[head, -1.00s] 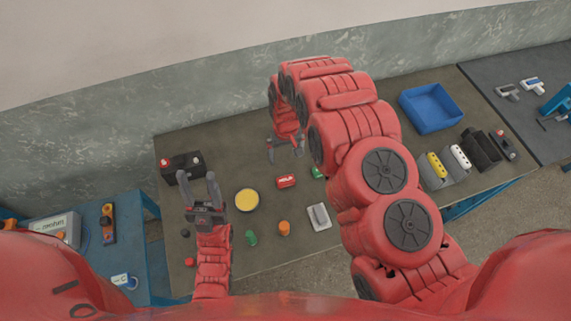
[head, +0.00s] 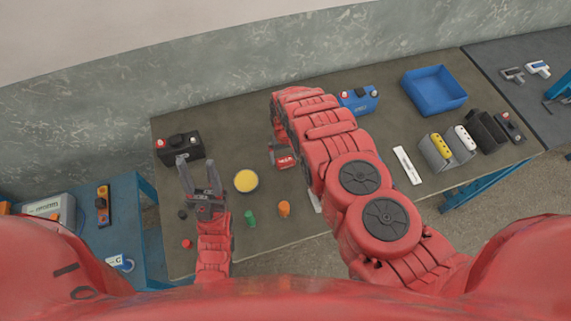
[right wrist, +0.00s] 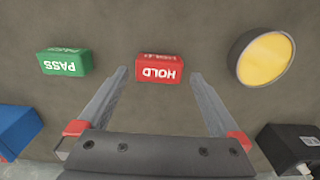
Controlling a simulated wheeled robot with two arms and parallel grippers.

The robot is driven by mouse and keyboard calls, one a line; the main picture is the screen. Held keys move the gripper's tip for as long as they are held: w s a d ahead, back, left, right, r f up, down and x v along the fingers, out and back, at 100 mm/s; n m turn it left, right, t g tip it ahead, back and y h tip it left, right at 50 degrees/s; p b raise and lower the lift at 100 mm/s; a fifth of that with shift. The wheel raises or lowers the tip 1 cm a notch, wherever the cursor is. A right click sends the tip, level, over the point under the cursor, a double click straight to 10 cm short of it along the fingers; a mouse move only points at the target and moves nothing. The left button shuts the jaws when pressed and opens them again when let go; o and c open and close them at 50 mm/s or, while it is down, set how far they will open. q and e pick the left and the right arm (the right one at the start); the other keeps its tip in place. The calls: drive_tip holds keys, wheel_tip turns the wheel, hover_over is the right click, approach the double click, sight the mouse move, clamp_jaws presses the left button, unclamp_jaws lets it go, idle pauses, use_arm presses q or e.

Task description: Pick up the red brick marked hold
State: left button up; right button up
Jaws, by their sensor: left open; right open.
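The red brick marked HOLD (head: 285,161) lies on the brown table, partly covered by my right arm in the head view. In the right wrist view the brick (right wrist: 160,69) shows whole, its lettering upside down. My right gripper (right wrist: 160,76) is open and empty. Its two fingertips appear on either side of the brick, with a gap on each side. I cannot tell how high above the table they are. My left gripper (head: 198,163) is open and empty, left of the yellow disc.
In the right wrist view a green PASS brick (right wrist: 64,62) lies left of the red one, and the yellow disc (right wrist: 266,59) right. A black battery (head: 180,147), blue battery (head: 358,99) and blue bin (head: 435,91) stand on the table. Green and orange pieces lie in front.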

sight(285, 160)
drive_tip(key=f, duration=0.1)
drive_tip(key=f+b, duration=0.1)
drive_tip(key=f, duration=0.1)
drive_tip(key=f+b, duration=0.1)
drive_tip(key=shift+w+f, duration=0.15)
drive_tip(key=shift+w, duration=0.1)
drive_tip(key=shift+r, duration=0.2)
drive_tip(key=shift+s, duration=0.1)
drive_tip(key=shift+c, duration=0.7)
drive_tip(key=c, duration=1)
